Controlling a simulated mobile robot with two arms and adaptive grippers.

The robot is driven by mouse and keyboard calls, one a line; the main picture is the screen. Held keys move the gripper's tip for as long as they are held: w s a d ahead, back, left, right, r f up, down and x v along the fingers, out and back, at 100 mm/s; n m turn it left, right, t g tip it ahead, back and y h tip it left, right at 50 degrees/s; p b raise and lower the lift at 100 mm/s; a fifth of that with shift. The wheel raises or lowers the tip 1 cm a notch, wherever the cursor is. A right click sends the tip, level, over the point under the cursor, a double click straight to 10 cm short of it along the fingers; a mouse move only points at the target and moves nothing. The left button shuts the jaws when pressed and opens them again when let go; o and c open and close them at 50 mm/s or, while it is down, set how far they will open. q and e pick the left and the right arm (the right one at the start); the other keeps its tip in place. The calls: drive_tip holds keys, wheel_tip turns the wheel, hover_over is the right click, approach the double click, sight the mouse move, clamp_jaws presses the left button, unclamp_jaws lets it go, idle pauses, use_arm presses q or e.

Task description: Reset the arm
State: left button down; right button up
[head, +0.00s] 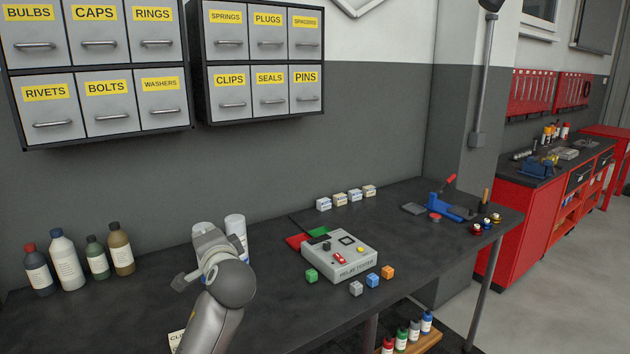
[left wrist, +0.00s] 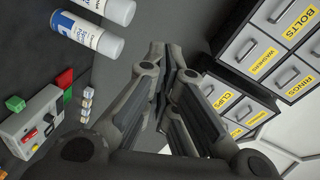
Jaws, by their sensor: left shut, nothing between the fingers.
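My left arm comes up from the bottom of the head view, and its gripper (head: 208,242) is above the dark workbench, in front of the spray cans. In the left wrist view, the left gripper's fingers (left wrist: 160,62) are together with nothing between them. The fingers point toward the grey wall, with the drawer cabinets to their right in that view. In the head view the gripper is seen partly from behind, and its fingertips are hard to make out. My right gripper is not in view.
A relay tester (head: 341,257) stands on the workbench (head: 280,320) right of my arm, with small coloured cubes around it. White spray cans (head: 236,232) stand behind the gripper. Several bottles (head: 65,260) stand at left. Labelled drawers (head: 262,60) hang on the wall above.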

use_arm(q)
drive_tip(key=s+f+n+g+h, duration=0.25)
drive_tip(key=s+f, duration=0.55)
drive_tip(key=f, duration=0.4)
drive_tip(key=s+f+n+g+h, duration=0.1)
drive_tip(key=s+f+g+h, duration=0.15)
drive_tip(key=s+f, duration=0.75)
drive_tip(key=s+d+f+n+g+h, duration=0.1)
drive_tip(key=s+f+n+g+h, duration=0.15)
drive_tip(key=s+f, duration=0.7)
drive_tip(key=s+d+f+n+g+h, duration=0.1)
drive_tip(key=s+f+n+g, duration=0.15)
drive_tip(key=s, duration=1.35)
wheel_tip(320, 180, down, 24)
drive_tip(key=m+g, duration=0.1)
drive_tip(key=g, duration=0.1)
drive_tip(key=s+a+f+g, duration=0.1)
drive_tip(key=s+a+f, duration=0.1)
drive_tip(key=s+f, duration=1.6)
drive_tip(key=shift+a+y, duration=0.35)
drive_tip(key=shift+a, duration=0.05)
